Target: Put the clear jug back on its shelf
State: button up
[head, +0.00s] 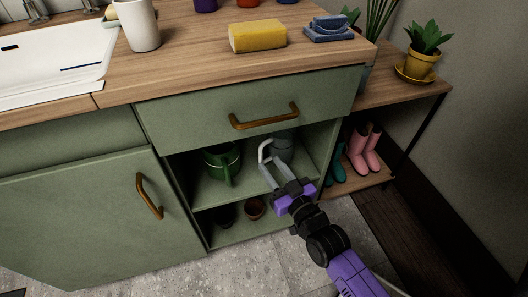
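A greyish see-through vessel, which looks like the clear jug (284,144), stands in the upper compartment of the open green cabinet, on the right. Its pale curved handle (264,149) shows on its left side. My gripper (272,165) reaches into the compartment from the front right. Its two grey fingers stand apart, with their tips close to the handle and the jug. I cannot tell whether they touch it. The jug's lower part is partly hidden by the fingers.
A green jug (222,162) stands left of the clear one on the shelf (208,190). Small pots (255,208) stand below. A drawer (250,108) and worktop (190,75) lie above. A side rack with pink boots (364,150) is on the right.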

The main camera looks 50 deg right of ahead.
jog(key=s+a+r+n+g+y, duration=0.1)
jog(key=s+a+r+n+y, duration=0.1)
jog(key=s+a, duration=0.7)
jog(key=s+a+r+n+y, duration=0.2)
jog(key=s+a+r+y, duration=0.3)
jog(key=s+a, duration=0.5)
jog(key=s, duration=0.5)
jog(key=shift+n+g, duration=0.3)
jog(key=shift+g, duration=0.1)
jog(key=shift+a+r, duration=0.1)
jog(key=shift+a, duration=0.05)
